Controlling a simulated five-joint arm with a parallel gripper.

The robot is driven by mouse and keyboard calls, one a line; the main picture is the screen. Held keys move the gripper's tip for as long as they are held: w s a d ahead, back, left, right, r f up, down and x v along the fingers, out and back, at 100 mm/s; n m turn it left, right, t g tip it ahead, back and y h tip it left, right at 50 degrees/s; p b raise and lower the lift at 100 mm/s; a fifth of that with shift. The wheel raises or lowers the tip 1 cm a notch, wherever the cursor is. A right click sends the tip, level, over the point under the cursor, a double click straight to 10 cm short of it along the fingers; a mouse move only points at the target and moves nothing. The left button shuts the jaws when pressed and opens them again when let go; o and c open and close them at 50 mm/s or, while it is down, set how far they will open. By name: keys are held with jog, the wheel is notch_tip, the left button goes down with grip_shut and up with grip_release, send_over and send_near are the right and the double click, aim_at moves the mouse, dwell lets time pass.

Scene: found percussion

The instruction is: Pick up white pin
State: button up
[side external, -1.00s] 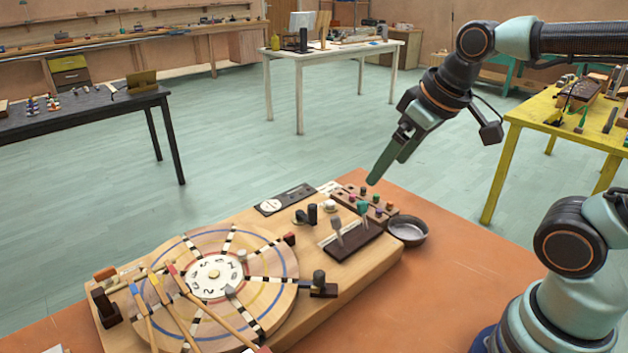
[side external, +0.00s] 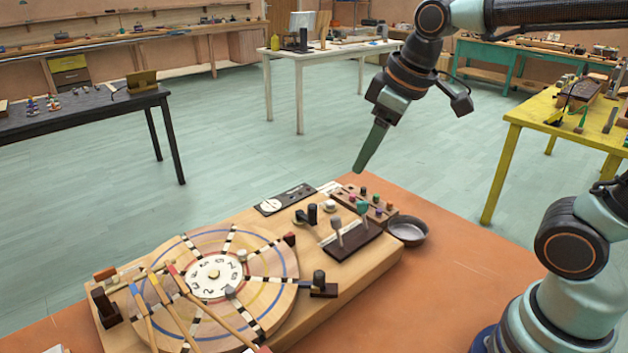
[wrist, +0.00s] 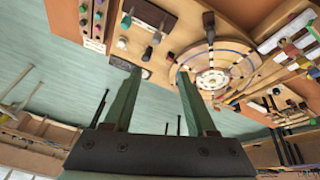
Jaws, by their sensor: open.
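My gripper (side external: 360,168) is open and empty, pointing down in the air behind the wooden board. In the wrist view its two green fingers (wrist: 159,74) are spread apart with nothing between them. A small rack (side external: 385,214) with several coloured pins stands at the board's far right corner; it also shows at the top left of the wrist view (wrist: 92,42). I cannot clearly tell which pin there is white. A small white round piece (side external: 329,205) stands left of the rack, beside black upright pieces. My gripper is apart from all of these.
A metal bowl (side external: 408,231) sits right of the rack. A round wooden disc (side external: 265,290) with a white dial and several sticks fills the board's left part. The orange table (side external: 460,275) is clear at right.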

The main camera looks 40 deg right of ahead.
jog(key=w+a+n+g, duration=0.2)
jog(key=w+a+n, duration=0.6)
jog(key=w, duration=0.1)
jog(key=n+g, duration=0.2)
jog(key=n, duration=0.6)
send_over(242, 252)
notch_tip(242, 252, down, 8)
notch_tip(242, 252, down, 6)
jog(key=shift+w+f, duration=0.1)
jog(key=shift+w, duration=0.05)
jog(key=shift+f, duration=2.7)
grip_shut()
